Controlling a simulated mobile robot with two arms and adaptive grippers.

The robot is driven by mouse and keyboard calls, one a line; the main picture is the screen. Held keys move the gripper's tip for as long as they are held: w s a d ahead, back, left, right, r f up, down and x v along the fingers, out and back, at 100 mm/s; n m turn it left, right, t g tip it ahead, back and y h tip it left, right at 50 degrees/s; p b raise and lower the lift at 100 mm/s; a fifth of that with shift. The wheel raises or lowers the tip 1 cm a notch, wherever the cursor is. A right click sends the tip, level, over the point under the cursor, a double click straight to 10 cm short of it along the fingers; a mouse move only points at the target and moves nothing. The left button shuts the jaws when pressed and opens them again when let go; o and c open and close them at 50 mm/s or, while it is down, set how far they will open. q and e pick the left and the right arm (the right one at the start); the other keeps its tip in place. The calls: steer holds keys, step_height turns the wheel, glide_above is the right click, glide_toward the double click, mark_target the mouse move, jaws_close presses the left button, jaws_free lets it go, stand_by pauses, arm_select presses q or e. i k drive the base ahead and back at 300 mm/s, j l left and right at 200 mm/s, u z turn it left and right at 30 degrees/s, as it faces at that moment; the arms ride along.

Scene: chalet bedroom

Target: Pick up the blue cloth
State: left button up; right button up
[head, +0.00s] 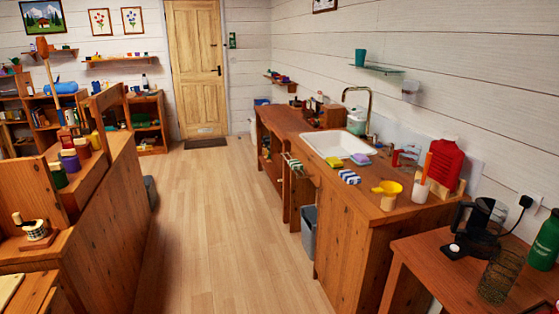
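A blue-and-white striped cloth (349,177) lies folded on the front edge of the wooden counter (375,228), in front of the white sink (338,145). It is the only cloth I see with clear blue on it. A pale blue and purple block (361,160), perhaps a sponge, lies just behind it, and a yellow sponge (333,162) lies to its left. A yellow pan-like item (387,194) stands to its right. Neither of my grippers shows in the head view.
A striped towel (293,164) hangs on the counter front, and a grey bin (309,230) stands below. A side table (440,272) with a coffee maker (482,222) is at the lower right. Wooden furniture (125,200) borders the left. The floor (225,225) between is clear.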

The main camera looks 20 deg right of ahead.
mark_target(351, 178)
steer(key=i+j+z, duration=0.15)
steer(key=i+z, duration=0.25)
steer(key=i, duration=0.2)
steer(key=i+j+z, duration=0.35)
steer(key=i, duration=0.25)
steer(key=i+j+z, duration=0.4)
steer(key=i, duration=0.2)
